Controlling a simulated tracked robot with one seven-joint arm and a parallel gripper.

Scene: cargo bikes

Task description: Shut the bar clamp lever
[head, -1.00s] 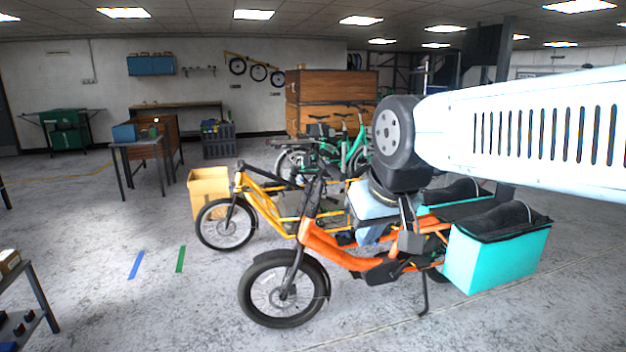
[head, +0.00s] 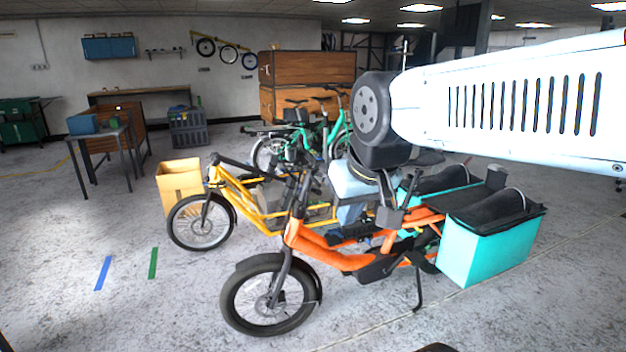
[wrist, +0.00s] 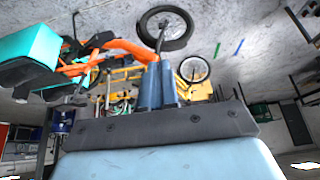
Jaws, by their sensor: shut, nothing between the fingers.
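The orange cargo bike (head: 340,255) stands in front of me, its front wheel to the left. Its dark handlebar (head: 297,170) rises above the front wheel. The bar clamp lever is too small to make out there, so I cannot tell its position. My gripper (head: 347,222) hangs under my arm, over or beside the middle of the orange frame and right of the handlebar. In the wrist view, which is upside down, my gripper's two blue-grey fingers (wrist: 159,85) are together and empty. The orange bike (wrist: 125,50) shows beyond them; I see no contact.
Turquoise panniers (head: 490,250) flank the orange bike's rear. A green bike (head: 335,135) is farther back.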

